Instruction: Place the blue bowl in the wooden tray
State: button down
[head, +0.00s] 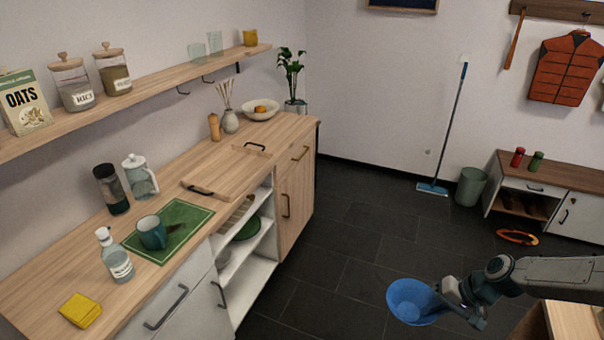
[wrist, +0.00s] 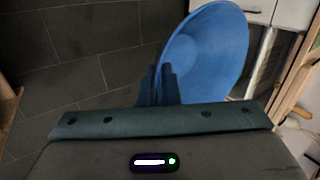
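The blue bowl (head: 408,301) is at the lower right of the head view, off the counter and over the dark floor. My gripper (head: 447,297) is at the bowl's right side, with its fingers on the rim. In the wrist view the bowl (wrist: 212,50) is tilted, and the fingers (wrist: 158,86) are shut on its near edge. The bowl's inside looks empty. The wooden tray (head: 226,172), with dark handles at two ends, sits on the wooden counter left of the bowl and looks empty.
A green mat (head: 192,216) with a teal mug (head: 152,233) lies on the counter before the tray. A glass press (head: 140,177) and dark tumbler (head: 110,189) stand near the wall. A fruit bowl (head: 261,116) is behind the tray. Open floor (head: 345,235) lies between counter and bowl.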

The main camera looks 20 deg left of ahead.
aim_at(240, 164)
jog(key=z, duration=0.3)
jog(key=i, duration=1.4)
jog(key=u, duration=0.95)
jog(key=i, duration=0.75)
jog(key=u, duration=0.9)
